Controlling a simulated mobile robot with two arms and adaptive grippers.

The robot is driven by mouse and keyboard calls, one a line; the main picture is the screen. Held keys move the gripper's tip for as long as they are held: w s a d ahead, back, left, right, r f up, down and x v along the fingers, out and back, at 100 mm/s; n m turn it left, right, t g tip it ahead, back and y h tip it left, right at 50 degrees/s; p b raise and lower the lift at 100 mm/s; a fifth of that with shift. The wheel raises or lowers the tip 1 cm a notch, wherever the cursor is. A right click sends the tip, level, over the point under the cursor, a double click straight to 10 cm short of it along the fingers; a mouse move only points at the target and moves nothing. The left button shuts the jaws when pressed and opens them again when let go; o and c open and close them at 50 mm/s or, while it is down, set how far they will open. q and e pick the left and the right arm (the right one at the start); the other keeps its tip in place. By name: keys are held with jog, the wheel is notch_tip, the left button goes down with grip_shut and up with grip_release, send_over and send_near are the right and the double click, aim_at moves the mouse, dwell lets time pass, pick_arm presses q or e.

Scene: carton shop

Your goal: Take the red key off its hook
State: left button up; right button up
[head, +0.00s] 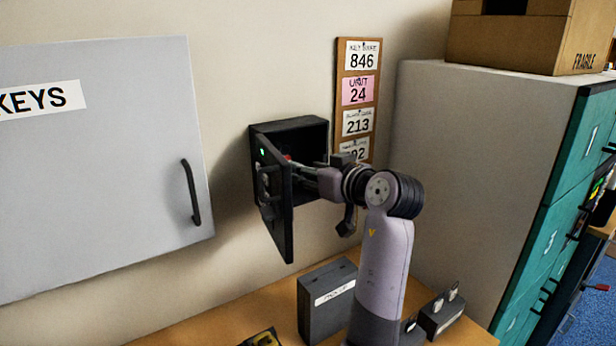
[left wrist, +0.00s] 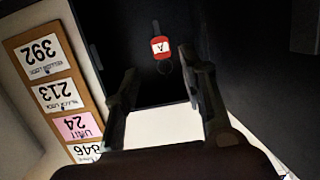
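A small black wall box (head: 318,137) has its door (head: 276,205) swung open. The red key (left wrist: 160,47) is inside, against the dark back, with a light letter on its red head; its ring shows beside the head. In the head view only a small bit of red (head: 287,157) shows at the fingertips. My left gripper (left wrist: 165,72) is open, its two fingers on either side of the key's line and apart from it, reaching into the box (head: 296,168). The hook itself is too dark to make out. My right gripper is not in view.
A grey KEYS cabinet (head: 100,150) with a black handle is on the wall at left. A board of number cards (head: 358,92) hangs right of the box. A dark grey box (head: 325,300) stands on the wooden counter (head: 225,328) below. A tall cabinet (head: 470,170) is at right.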

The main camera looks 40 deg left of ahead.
pick_arm(q)
jog(key=x, duration=0.9)
jog(key=shift+r, duration=0.15)
jog(key=shift+c, duration=0.3)
dwell(0.3)
jog(key=c, duration=0.7)
jog(key=shift+r, duration=0.2)
jog(key=shift+d+r, duration=0.15)
jog(key=shift+r, duration=0.15)
dwell(0.4)
jog(key=shift+f+b+v, duration=0.2)
jog(key=shift+f+v, duration=0.1)
jog(key=shift+v, duration=1.1)
jog(key=shift+f+b+v, duration=0.2)
jog(key=shift+f+v, duration=0.1)
jog(key=shift+v, duration=1.1)
jog(key=shift+f+b+v, duration=0.2)
jog(key=shift+f+v, duration=0.1)
jog(key=shift+v, duration=1.05)
